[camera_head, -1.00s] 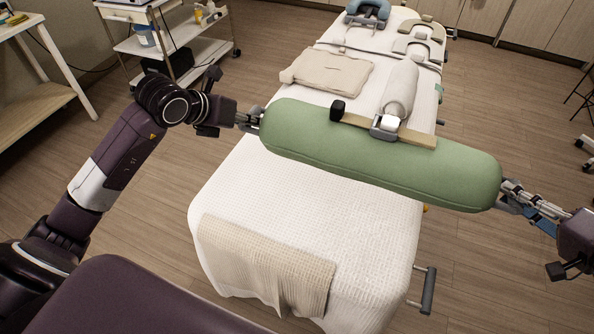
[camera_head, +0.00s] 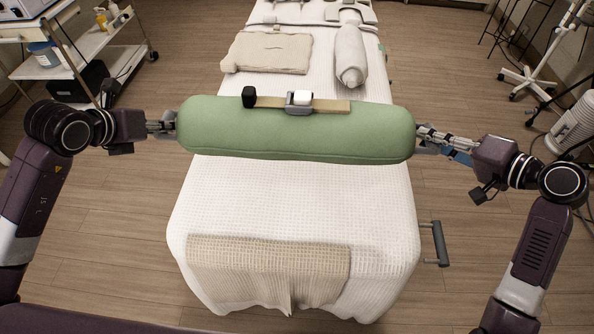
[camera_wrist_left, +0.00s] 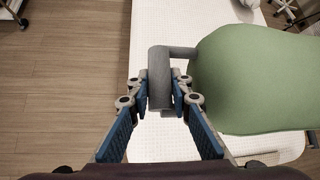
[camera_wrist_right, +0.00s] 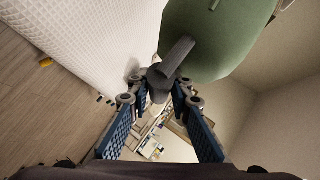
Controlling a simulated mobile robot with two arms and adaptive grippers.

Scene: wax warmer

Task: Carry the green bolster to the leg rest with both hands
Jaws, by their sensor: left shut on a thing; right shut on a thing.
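The green bolster (camera_head: 290,145) is held level between my two grippers, across the white-covered table (camera_head: 300,190) in the head view. My left gripper (camera_head: 168,126) is shut on the grey handle (camera_wrist_left: 160,75) at its left end. My right gripper (camera_head: 425,140) is shut on the grey handle (camera_wrist_right: 172,65) at its right end. A wooden strip (camera_head: 335,106) lies along the bolster's top, with a black block (camera_head: 249,96) and a grey-and-white piece (camera_head: 300,101) on it. I cannot tell which part is the leg rest.
A beige towel (camera_head: 265,270) lies over the table's near end. A beige cushion (camera_head: 268,52) and a pale roll (camera_head: 349,57) lie further back. A grey handle (camera_head: 439,243) juts out at the table's right. A cart (camera_head: 95,45) stands back left.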

